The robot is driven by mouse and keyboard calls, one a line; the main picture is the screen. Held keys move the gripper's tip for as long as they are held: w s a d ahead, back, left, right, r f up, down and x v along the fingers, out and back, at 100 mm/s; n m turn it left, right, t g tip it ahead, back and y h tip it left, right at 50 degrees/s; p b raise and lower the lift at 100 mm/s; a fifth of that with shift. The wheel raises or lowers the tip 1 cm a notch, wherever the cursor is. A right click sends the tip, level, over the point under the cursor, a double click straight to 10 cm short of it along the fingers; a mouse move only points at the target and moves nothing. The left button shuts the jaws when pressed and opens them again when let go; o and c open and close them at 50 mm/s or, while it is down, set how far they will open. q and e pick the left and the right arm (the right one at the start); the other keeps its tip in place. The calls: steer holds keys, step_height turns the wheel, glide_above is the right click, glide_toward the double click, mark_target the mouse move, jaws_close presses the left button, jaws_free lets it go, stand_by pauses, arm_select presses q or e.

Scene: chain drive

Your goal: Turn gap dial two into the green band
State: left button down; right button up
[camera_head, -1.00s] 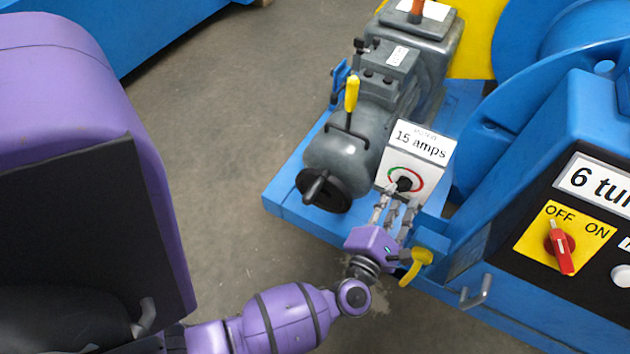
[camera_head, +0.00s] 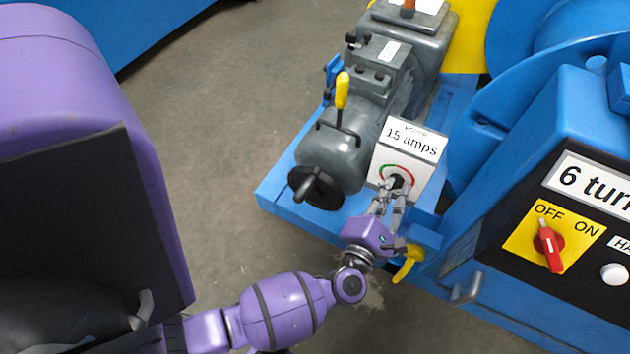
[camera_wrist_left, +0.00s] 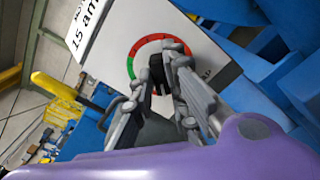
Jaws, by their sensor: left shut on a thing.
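A white box labelled "15 amps" (camera_head: 413,150) stands on the blue base in the head view. Its front carries a dial (camera_head: 398,178) with a red and green ring and a black knob; it fills the middle of the left wrist view (camera_wrist_left: 157,70). The label naming the dial is too small or cut off to read. My left gripper (camera_head: 395,190) is shut on the black knob (camera_wrist_left: 157,68), with a finger on each side. The fingers hide part of the knob, and I cannot tell where its pointer stands. My right gripper is not in view.
A grey motor (camera_head: 345,150) with a black handwheel (camera_head: 316,188) and yellow-handled lever (camera_head: 342,90) stands left of the box. A yellow handle (camera_head: 408,264) lies close beside my left wrist. A blue cabinet with a red OFF/ON switch (camera_head: 549,245) stands at right.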

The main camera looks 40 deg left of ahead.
arm_select(q)
steer(key=shift+f+m+p, duration=0.1)
steer(key=shift+m+p, duration=3.6)
steer(key=shift+m, duration=4.1)
